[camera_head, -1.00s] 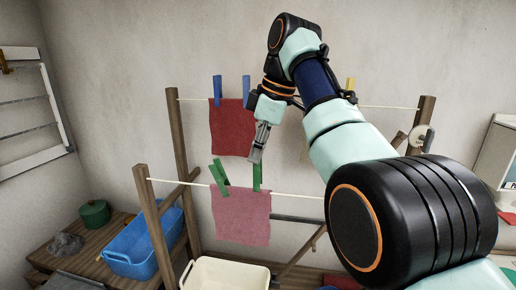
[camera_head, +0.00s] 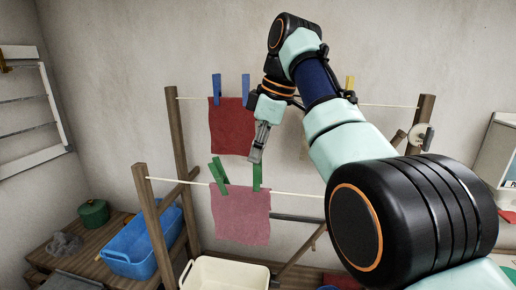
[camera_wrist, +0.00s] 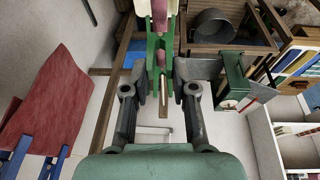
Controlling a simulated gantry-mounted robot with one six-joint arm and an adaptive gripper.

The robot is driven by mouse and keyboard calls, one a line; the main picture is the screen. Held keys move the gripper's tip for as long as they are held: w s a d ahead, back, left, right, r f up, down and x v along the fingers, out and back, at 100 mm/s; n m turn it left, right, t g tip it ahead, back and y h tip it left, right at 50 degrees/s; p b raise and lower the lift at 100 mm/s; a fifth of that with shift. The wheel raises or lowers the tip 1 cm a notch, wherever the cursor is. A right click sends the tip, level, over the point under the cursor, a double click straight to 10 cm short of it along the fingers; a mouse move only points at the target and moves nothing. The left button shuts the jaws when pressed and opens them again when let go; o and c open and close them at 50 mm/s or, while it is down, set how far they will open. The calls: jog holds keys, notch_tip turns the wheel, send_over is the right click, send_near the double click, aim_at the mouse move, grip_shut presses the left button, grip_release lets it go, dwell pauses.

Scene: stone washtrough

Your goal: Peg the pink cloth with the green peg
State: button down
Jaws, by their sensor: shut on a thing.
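The pink cloth (camera_head: 241,216) hangs from the front line in the head view. A green peg (camera_head: 257,178) stands upright on the line at the cloth's upper right part. My gripper (camera_head: 256,157) reaches down to this peg's top and is shut on it. In the wrist view my gripper (camera_wrist: 160,84) has its fingers on both sides of the green peg (camera_wrist: 151,76), with pink cloth (camera_wrist: 160,10) seen edge-on beyond. Another green peg (camera_head: 219,176) sits tilted at the cloth's upper left. The exact finger contact is small in the head view.
A red cloth (camera_head: 232,128) hangs behind on the back line with blue pegs (camera_head: 217,88). Wooden posts (camera_head: 156,225) hold the lines. A cream basin (camera_head: 225,275) is below, a blue tub (camera_head: 130,262) and a green pot (camera_head: 94,212) at left.

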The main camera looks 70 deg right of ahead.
jog(key=shift+d+f+b, duration=0.15)
jog(key=shift+f+b, duration=0.95)
jog(key=shift+f, duration=0.3)
jog(key=c, duration=0.6)
grip_release()
jog(key=shift+o, duration=0.2)
notch_tip(320, 180, up, 8)
jog(key=p, duration=0.8)
